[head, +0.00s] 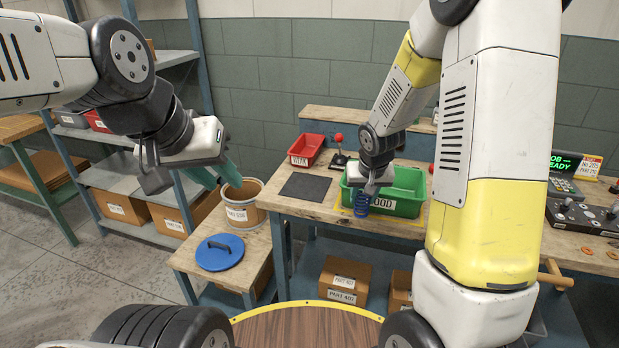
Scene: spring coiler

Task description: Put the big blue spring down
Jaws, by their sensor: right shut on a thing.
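The big blue spring (361,204) hangs upright below my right gripper (366,188), in front of the green bin (405,207) labelled GOOD. The gripper is shut on its top. The spring covers part of the bin's front left side and label. I cannot tell whether its lower end touches the bench. My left gripper (222,178) is at the left, above and near the tan bucket. Its teal fingers look apart, with nothing visible between them.
The tan bucket (241,213) and a blue lid (220,252) stand on a low wooden table. A dark mat (305,187), a red bin (306,150) and a red-knobbed lever (339,150) are on the bench. A control box (580,217) is at the right. Cardboard boxes (343,281) sit below.

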